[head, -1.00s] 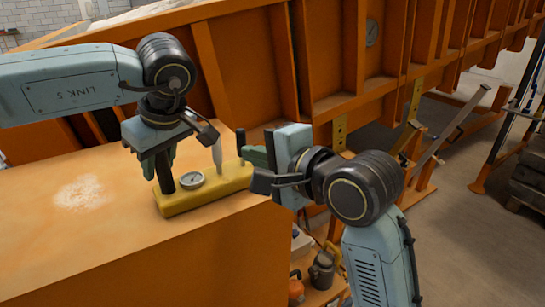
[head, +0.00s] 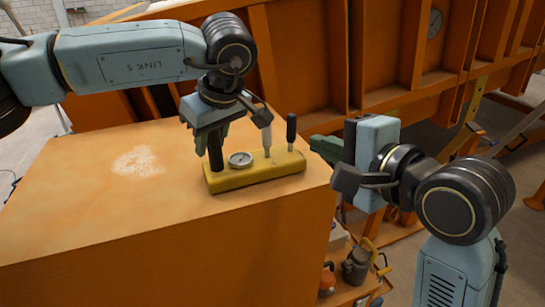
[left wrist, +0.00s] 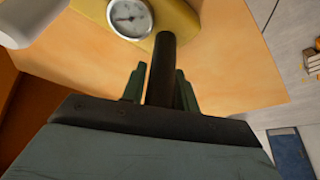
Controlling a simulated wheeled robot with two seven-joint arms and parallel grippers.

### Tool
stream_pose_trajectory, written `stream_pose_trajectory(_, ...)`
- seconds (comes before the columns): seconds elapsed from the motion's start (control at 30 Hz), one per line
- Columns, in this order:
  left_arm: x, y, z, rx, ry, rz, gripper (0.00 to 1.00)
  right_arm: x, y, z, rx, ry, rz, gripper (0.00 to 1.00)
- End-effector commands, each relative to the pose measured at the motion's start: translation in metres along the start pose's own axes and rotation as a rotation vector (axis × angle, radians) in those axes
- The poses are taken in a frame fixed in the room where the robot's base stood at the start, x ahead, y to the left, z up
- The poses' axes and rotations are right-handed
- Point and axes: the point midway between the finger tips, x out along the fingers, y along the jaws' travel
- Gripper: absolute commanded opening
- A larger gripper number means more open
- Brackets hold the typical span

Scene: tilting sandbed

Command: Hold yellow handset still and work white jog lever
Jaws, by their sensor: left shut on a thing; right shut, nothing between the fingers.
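The yellow handset (head: 262,175) lies on the orange block top near its right edge. A dial gauge (head: 241,159) and two levers stand on it. The white jog lever (head: 267,135) is the middle one, leaning slightly left at its top. My left gripper (head: 217,140) is shut on the black post (head: 216,155) at the handset's left end. The left wrist view shows this post (left wrist: 162,65) between the green fingers, plus the gauge (left wrist: 130,17). My right gripper (head: 322,149) is shut and empty, to the right of the handset, apart from the levers.
A black-topped lever (head: 291,132) stands at the handset's right end, between the white lever and my right gripper. The orange block (head: 90,215) has clear room left of the handset, with a pale sandy patch (head: 138,161). Orange framework (head: 340,60) rises behind.

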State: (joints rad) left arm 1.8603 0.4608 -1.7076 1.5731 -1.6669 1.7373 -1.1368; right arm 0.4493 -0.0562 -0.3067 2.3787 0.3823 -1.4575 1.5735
Motion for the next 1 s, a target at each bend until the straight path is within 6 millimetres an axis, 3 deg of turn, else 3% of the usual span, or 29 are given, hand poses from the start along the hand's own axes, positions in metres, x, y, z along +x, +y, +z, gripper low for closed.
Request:
stream_pose_trajectory(0.27, 0.0, 0.0, -0.001, -0.002, 0.001, 0.001, 0.0, 0.0, 0.0, 0.0, 0.0, 0.0, 0.0, 0.0)
stream_pose_trajectory(0.3, 0.0, 0.0, -0.001, -0.002, 0.001, 0.0, 0.34, 0.0, 0.0, 0.0, 0.0, 0.0, 0.0, 0.0)
stream_pose_trajectory(0.47, 0.0, 0.0, -0.001, -0.001, 0.001, 0.0, 0.55, 0.0, 0.0, 0.0, 0.0, 0.0, 0.0, 0.0)
stream_pose_trajectory(0.77, -0.002, 0.0, 0.0, -0.001, 0.001, 0.001, 0.55, 0.0, 0.0, 0.0, 0.0, 0.0, 0.0, 0.0)
stream_pose_trajectory(1.0, -0.034, 0.001, 0.0, -0.001, 0.001, 0.005, 0.55, 0.0, 0.0, 0.0, 0.0, 0.0, 0.0, 0.0)
